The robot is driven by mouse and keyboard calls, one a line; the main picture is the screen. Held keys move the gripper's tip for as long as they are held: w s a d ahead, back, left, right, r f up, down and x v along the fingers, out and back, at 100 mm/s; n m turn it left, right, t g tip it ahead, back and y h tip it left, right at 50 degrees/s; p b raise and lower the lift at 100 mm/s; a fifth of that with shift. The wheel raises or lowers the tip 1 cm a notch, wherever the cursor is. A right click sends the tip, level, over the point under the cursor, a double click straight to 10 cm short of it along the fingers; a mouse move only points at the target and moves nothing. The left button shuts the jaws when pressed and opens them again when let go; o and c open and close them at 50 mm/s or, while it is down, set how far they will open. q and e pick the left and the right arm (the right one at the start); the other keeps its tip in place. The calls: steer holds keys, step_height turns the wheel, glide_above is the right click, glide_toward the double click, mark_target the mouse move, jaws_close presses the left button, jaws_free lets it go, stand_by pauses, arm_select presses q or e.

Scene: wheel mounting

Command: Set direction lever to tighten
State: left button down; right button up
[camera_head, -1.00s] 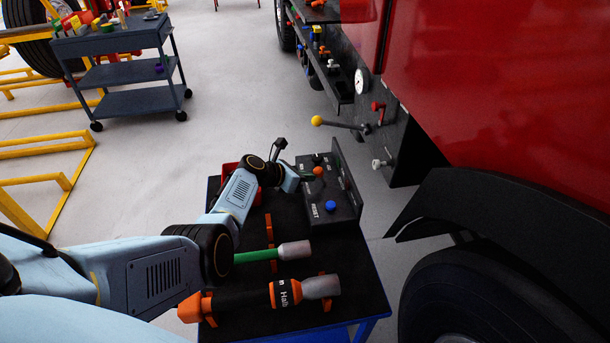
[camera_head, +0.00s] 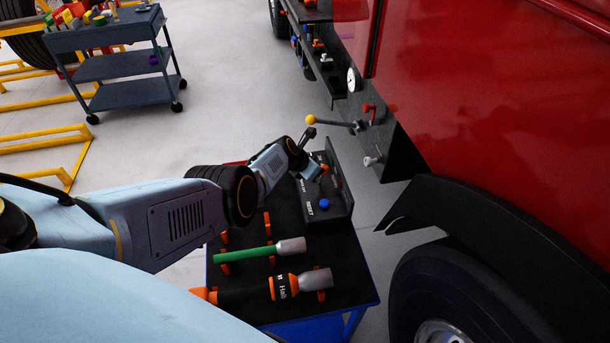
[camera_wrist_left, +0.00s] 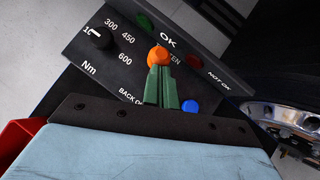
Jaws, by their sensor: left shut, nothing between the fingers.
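The control box (camera_head: 325,206) stands at the back right of the cart top. Its direction lever has an orange knob, which shows in the left wrist view (camera_wrist_left: 158,55) beside the partly hidden "TIGHTEN" label, above "BACK OFF". In the head view the orange knob (camera_head: 325,167) is just past my gripper. My left gripper (camera_wrist_left: 165,75) has green fingers, shut and empty, with their tips right at the knob; I cannot tell if they touch it. It also shows over the box in the head view (camera_head: 318,174). My right gripper is not in view.
The box has a Nm dial (camera_wrist_left: 97,38), green and red lamps and a blue reset button (camera_wrist_left: 190,106). A green-handled tool (camera_head: 243,254) and an orange-black tool (camera_head: 250,293) lie on the cart. The red truck (camera_head: 490,90) stands close on the right.

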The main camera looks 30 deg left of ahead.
arm_select(q)
steer(key=shift+r, duration=0.1)
steer(key=shift+r+p, duration=0.7)
steer(key=shift+p, duration=0.2)
steer(key=d+p+v, duration=0.1)
steer(key=p+v, duration=0.9)
steer(key=v, duration=0.3)
steer(key=shift+w+d+r+p, duration=0.25)
steer(key=shift+d+r+p, duration=0.1)
steer(key=shift+p, duration=0.05)
